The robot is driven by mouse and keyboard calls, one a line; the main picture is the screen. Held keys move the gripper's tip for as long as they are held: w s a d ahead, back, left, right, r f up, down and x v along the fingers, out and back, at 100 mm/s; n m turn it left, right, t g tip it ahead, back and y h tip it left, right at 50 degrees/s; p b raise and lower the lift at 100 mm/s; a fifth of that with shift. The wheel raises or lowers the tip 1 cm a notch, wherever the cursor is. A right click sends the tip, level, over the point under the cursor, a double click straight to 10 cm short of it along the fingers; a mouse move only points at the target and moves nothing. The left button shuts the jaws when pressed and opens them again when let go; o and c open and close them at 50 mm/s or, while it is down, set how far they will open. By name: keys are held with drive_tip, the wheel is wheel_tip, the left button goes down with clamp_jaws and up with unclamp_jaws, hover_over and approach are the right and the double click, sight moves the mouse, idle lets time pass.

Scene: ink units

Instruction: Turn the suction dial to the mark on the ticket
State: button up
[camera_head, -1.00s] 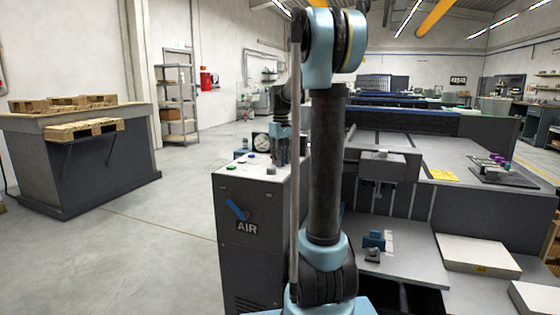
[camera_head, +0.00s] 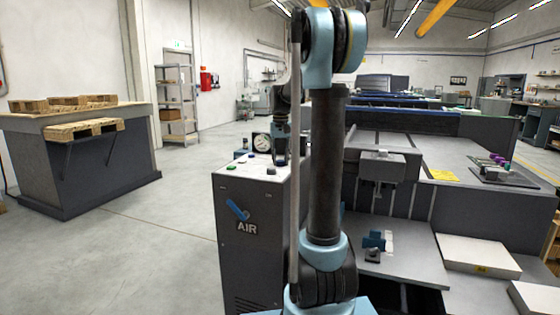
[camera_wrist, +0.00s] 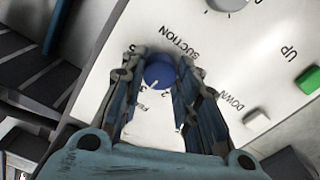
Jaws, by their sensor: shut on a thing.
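The suction dial (camera_wrist: 160,73) is a round blue knob with a white pointer line, beside the printed word SUCTION and several scale numbers. The pointer faces the lower left in the wrist view, near the numbers 2 and 3; the exact mark is hard to read. My gripper (camera_wrist: 164,68) has its two fingers on either side of the dial and is shut on it. I cannot make out a ticket for certain.
A green UP button (camera_wrist: 309,80), a pale DOWN button (camera_wrist: 257,119) and a grey knob (camera_wrist: 227,3) sit on the same panel. A round gauge (camera_head: 262,141) stands behind the cabinet top. A yellow card (camera_head: 443,175) lies on the machine table. Open floor is at left.

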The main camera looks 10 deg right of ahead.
drive_tip(key=shift+w, duration=0.15)
drive_tip(key=o, duration=1.1)
wheel_tip(320, 180, up, 12)
drive_tip(key=shift+f, duration=0.1)
idle(0.4)
drive_tip(key=s+f+t, duration=0.1)
drive_tip(key=s+f, duration=0.4)
drive_tip(key=s, duration=0.6)
drive_tip(key=s+f, duration=0.6)
drive_tip(key=s, duration=0.4)
drive_tip(key=shift+n+t, duration=0.6)
drive_tip(key=shift+n, duration=0.2)
drive_tip(key=s+f, duration=0.5)
drive_tip(key=f, duration=0.1)
drive_tip(key=s+f, duration=1.1)
drive_tip(key=f, duration=0.1)
drive_tip(key=shift+s+d+f, duration=0.1)
drive_tip(key=shift+s+f, duration=0.05)
